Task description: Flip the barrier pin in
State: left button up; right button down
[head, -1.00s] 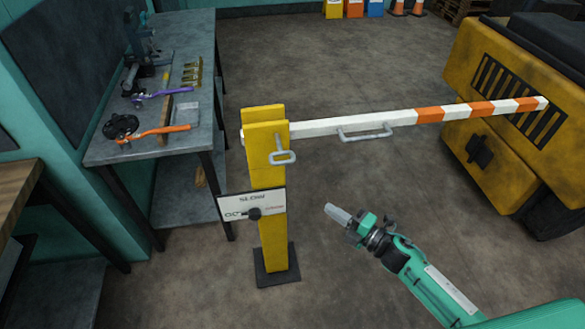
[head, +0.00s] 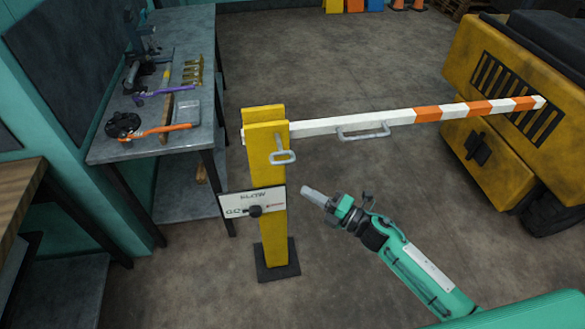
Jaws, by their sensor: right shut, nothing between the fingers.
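The barrier is a yellow post (head: 268,225) with a white and orange striped arm (head: 400,118) that reaches out level to the right. A grey looped pin (head: 283,156) sits at the top of the post, its loop on the near face. My right gripper (head: 312,193) is shut and empty, to the right of the post and below the pin, pointing left. It appears apart from the post. My left gripper is out of view.
A workbench (head: 130,152) with tools stands at the left. A wooden-topped table (head: 20,190) is at the left edge. A yellow forklift body (head: 510,135) stands at the right, near the arm's end. A grey handle (head: 363,133) is on the arm. The floor between is clear.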

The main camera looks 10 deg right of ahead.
aim_at(288, 153)
jog(key=w+a+r+p, duration=0.1)
jog(key=w+a+p, duration=0.2)
jog(key=w, duration=0.4)
jog(key=shift+a, duration=0.4)
jog(key=shift+w+r, duration=0.1)
jog(key=w+b, duration=0.4)
jog(key=w, duration=0.2)
jog(key=shift+w+a, duration=0.1)
jog(key=shift+w, duration=0.3)
jog(key=shift+r, duration=0.15)
jog(key=shift+w, duration=0.1)
